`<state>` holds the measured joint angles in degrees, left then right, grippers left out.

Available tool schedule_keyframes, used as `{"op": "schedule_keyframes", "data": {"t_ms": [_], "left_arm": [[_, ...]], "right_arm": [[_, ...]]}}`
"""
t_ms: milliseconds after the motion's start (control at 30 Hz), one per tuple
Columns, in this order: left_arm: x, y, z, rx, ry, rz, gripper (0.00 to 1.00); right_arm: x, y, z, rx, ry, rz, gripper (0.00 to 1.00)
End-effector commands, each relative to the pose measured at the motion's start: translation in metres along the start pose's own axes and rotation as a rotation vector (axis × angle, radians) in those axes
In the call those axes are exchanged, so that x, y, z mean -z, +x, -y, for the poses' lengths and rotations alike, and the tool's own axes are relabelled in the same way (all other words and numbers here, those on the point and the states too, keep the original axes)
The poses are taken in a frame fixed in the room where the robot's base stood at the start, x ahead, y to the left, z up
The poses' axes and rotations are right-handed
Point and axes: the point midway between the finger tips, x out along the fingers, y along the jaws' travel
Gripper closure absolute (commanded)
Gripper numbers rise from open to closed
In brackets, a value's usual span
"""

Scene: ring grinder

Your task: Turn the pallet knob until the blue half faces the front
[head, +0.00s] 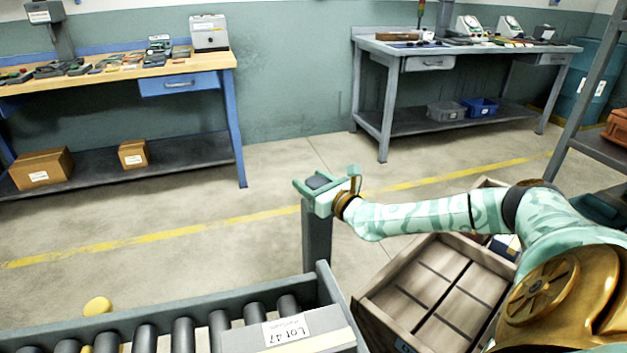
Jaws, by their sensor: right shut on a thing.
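My right gripper (327,192) reaches in from the right and is shut on a small dark block-like thing (318,182) at the top of a grey post (317,245). I take this for the pallet knob. Its top looks dark grey-blue. Its sides are mostly hidden by the fingers, so I cannot tell which way a blue half faces. The post stands just behind the roller conveyor (165,333). My left gripper is not in view.
A grey box labelled Lot 47 (325,343) sits on the conveyor's right end. A wooden crate (437,285) stands beneath my right forearm. A wooden-topped workbench (120,72) and a grey workbench (480,48) stand behind. The floor between is clear.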

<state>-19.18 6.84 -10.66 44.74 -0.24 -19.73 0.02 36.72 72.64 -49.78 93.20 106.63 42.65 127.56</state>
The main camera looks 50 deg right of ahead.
Motion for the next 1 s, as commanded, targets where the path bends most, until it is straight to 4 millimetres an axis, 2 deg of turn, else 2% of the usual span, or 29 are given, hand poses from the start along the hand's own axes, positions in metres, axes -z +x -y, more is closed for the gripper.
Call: {"op": "schedule_keyframes", "data": {"t_ms": [67, 267, 500, 700, 1000], "left_arm": [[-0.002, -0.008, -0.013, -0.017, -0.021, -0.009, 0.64], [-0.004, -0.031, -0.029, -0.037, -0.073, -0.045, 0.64], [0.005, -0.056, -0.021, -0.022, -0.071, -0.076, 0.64], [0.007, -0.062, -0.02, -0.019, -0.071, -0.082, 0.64], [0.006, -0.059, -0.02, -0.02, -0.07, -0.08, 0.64]], "right_arm": [[-0.006, -0.001, -0.001, 0.03, 0.005, 0.002, 0.67], [-0.009, -0.002, 0.001, 0.163, 0.01, 0.001, 0.67], [-0.003, -0.003, 0.004, 0.374, 0.011, -0.004, 0.67], [0.001, -0.004, 0.007, 0.539, 0.007, -0.006, 0.67], [0.004, -0.005, 0.01, 0.717, 0.001, -0.007, 0.67]]}}
